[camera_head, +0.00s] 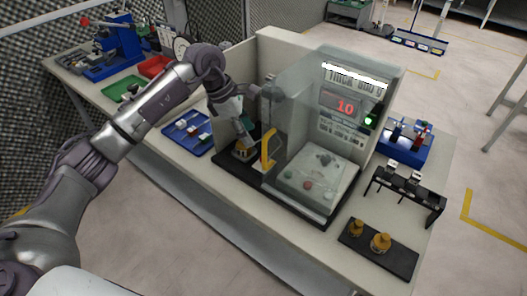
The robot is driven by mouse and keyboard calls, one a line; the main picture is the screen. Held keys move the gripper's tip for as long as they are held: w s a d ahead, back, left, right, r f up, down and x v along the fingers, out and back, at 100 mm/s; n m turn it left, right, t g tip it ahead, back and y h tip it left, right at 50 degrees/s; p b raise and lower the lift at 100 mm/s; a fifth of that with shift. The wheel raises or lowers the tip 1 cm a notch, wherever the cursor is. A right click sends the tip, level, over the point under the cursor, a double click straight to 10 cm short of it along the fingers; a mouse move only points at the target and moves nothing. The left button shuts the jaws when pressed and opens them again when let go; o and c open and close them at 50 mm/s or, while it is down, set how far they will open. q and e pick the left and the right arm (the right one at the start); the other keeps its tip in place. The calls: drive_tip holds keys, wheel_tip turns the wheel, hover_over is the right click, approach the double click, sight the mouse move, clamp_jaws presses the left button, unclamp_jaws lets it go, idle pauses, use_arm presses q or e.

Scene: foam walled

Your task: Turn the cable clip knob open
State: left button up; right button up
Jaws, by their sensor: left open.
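I cannot clearly make out a cable clip knob. My left gripper (245,143) is open and points down at the left side of the clear weighing case (305,115). Its fingertips are close above a small tan and whitish part (243,153) on a black base plate; I cannot tell whether they touch it. A yellow curved handle (268,150) stands just right of the fingertips, on the case's side. The fingertips are small in view and partly merge with the parts around them. My right gripper is not in view.
The case's display (343,106) reads 10. A blue tray (206,147) holds small parts to the left; a green tray (122,89) and red tray (155,66) lie behind. A black rack (408,190) and brass weights (381,242) on a black mat occupy the right end. The bench's front strip is clear.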

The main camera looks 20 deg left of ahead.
use_arm(q)
drive_tip(key=p+x, duration=0.1)
drive_tip(key=x, duration=0.3)
drive_tip(key=shift+d, duration=0.1)
drive_tip(key=p+x, duration=0.1)
drive_tip(key=x, duration=0.4)
drive_tip(key=shift+w+f, duration=0.1)
drive_tip(key=shift+f, duration=0.15)
drive_tip(key=shift+d+f, duration=0.1)
drive_tip(key=shift+f, duration=0.3)
drive_tip(key=shift+w, duration=0.1)
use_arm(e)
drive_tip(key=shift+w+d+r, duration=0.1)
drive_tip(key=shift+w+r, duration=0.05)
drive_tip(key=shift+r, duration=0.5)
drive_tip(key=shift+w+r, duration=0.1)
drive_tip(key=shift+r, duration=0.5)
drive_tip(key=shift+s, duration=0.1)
use_arm(q)
clamp_jaws()
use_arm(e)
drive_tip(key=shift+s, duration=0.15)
